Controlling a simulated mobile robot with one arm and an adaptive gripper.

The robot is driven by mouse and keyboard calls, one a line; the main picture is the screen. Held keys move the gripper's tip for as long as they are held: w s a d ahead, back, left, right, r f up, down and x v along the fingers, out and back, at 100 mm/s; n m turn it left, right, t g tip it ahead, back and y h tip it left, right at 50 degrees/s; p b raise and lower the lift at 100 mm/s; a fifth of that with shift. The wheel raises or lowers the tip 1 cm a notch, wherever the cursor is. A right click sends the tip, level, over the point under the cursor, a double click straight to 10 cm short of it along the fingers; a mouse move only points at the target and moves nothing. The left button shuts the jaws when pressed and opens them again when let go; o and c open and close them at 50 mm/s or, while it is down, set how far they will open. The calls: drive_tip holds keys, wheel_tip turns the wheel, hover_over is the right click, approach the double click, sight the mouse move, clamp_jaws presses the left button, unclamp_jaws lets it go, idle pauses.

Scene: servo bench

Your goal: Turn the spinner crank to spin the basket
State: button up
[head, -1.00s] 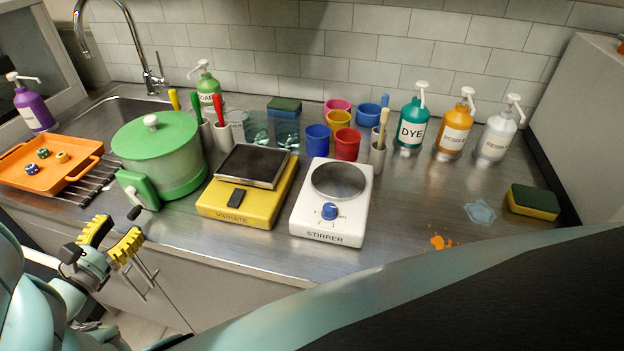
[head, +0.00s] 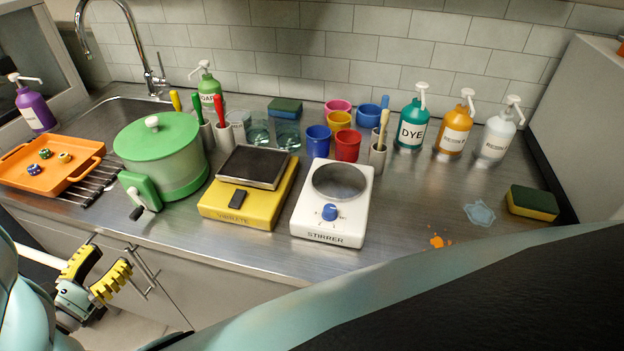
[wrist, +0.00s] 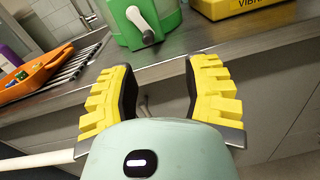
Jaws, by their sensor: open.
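The green spinner (head: 163,160) stands on the counter left of centre, with a closed green lid and a translucent basket body. Its crank (head: 144,205) hangs from a green housing (head: 140,187) at the front, with a dark knob at the lower left and a white pivot. The crank also shows in the wrist view (wrist: 141,25), above and beyond my fingers. My gripper (head: 96,274) is open and empty, with yellow ribbed fingers. It is in front of the counter edge, below the crank and apart from it.
An orange tray (head: 50,167) with dice sits left of the spinner, by a dark rack (head: 92,186). A yellow vibrating plate (head: 240,208) and a white stirrer (head: 330,228) stand to its right. The counter's front edge lies between my gripper and the crank.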

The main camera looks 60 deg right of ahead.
sight(135, 211)
drive_tip(key=a+n+p, duration=0.4)
drive_tip(key=a+n, duration=0.1)
drive_tip(key=shift+t, duration=0.4)
drive_tip(key=x, duration=1.5)
drive_tip(key=shift+s+d+b, duration=0.15)
drive_tip(key=shift+d+b, duration=0.2)
clamp_jaws()
